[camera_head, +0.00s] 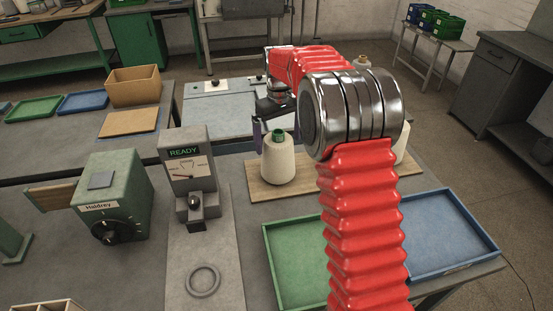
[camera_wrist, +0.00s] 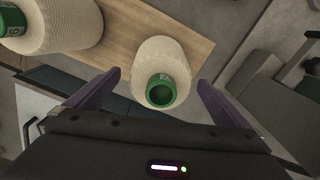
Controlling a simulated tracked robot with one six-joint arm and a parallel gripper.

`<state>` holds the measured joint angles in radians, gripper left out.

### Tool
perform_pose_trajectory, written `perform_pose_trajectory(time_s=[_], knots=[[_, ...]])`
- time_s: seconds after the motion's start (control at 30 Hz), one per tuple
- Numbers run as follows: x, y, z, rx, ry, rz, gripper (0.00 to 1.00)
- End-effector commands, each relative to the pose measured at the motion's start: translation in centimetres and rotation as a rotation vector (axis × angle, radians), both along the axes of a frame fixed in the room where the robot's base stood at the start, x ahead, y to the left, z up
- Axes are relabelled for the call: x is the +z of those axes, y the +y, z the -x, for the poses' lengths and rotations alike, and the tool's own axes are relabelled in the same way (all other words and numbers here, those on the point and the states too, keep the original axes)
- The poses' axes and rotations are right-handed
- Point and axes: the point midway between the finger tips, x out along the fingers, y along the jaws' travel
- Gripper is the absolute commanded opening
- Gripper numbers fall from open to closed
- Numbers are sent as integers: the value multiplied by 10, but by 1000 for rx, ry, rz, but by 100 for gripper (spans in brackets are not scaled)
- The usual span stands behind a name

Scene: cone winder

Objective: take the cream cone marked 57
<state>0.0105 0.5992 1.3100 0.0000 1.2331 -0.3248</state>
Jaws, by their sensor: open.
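A cream cone (camera_head: 278,163) with a green tube top stands upright on a wooden board. In the wrist view, what appears to be this cone (camera_wrist: 163,55) lies between my purple fingers, its green end towards me. My gripper (camera_wrist: 158,80) is open, with a gap on both sides of the cone. In the head view my gripper (camera_head: 275,132) is at the cone's top. A second cream cone (camera_wrist: 50,25) with a green end is at the wrist view's upper left; in the head view a cone (camera_head: 403,145) is mostly hidden behind my arm. Marks are too small to read surely.
The wooden board (camera_head: 262,191) lies on the grey bench. In front are a green tray (camera_head: 268,240) and a blue tray (camera_head: 480,225). A grey READY gauge (camera_head: 187,160) and a green Haldrey box (camera_head: 115,190) stand to the left.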

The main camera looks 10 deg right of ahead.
Motion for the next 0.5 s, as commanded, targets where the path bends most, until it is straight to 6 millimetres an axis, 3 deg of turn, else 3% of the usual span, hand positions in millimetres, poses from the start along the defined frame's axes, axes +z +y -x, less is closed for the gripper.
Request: perform_pose_trajectory(time_s=[0.3,0.5], knots=[[-39,2,-1,0,0,0,100],[-43,2,-1,0,-1,0,100]])
